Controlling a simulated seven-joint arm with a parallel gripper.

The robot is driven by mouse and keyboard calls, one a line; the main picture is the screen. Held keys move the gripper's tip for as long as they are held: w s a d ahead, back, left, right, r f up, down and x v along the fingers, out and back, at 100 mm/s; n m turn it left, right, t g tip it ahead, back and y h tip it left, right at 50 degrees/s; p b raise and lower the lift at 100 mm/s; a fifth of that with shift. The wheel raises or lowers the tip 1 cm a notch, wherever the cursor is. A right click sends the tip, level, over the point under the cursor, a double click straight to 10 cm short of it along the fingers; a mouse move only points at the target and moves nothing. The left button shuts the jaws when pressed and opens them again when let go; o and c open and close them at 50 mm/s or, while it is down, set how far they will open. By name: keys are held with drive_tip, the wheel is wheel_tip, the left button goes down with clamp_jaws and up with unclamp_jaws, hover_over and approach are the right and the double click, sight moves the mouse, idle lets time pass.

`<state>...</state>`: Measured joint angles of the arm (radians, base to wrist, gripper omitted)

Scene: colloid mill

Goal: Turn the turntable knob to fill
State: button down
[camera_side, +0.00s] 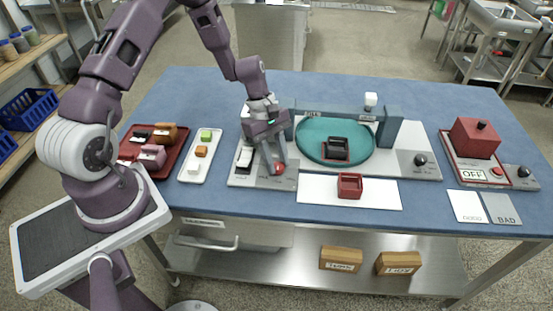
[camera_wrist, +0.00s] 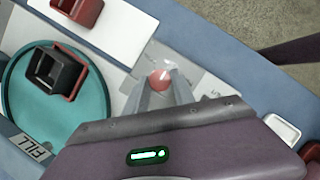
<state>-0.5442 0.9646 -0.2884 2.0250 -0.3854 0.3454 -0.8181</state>
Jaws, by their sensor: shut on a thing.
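A small red knob (camera_side: 278,169) stands on a grey plate (camera_side: 250,181) at the left front of the mill station. My gripper (camera_side: 276,164) points down and is shut on this knob. In the wrist view, the red knob (camera_wrist: 160,79) shows between my two fingers (camera_wrist: 162,90). Print on the plate around it is too small to read. The teal turntable (camera_side: 363,155) lies right of my gripper and carries a black open box (camera_side: 336,147).
A second, black knob (camera_side: 420,159) stands right of the turntable. A red open box (camera_side: 350,184) sits on a white strip in front. A red tray (camera_side: 170,168) and a white tray (camera_side: 190,178) with small blocks lie at left. A red block-shaped unit (camera_side: 475,139) stands at right.

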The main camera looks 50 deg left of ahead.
drive_tip(key=m, duration=0.2)
drive_tip(key=m+g, duration=0.1)
drive_tip(key=m, duration=0.1)
drive_tip(key=m+g, duration=0.1)
drive_tip(key=m, duration=0.1)
drive_tip(key=shift+w+y, duration=0.25)
drive_tip(key=shift+y, duration=0.05)
drive_tip(key=m+g, duration=0.1)
drive_tip(key=m, duration=0.1)
drive_tip(key=m+g+y, duration=0.1)
drive_tip(key=m, duration=0.2)
drive_tip(key=shift+d+m, duration=0.15)
drive_tip(key=shift+m, duration=0.15)
drive_tip(key=shift+y, duration=0.3)
drive_tip(key=c, duration=1.1)
unclamp_jaws()
drive_tip(key=shift+o, duration=0.2)
drive_tip(key=shift+w, duration=0.1)
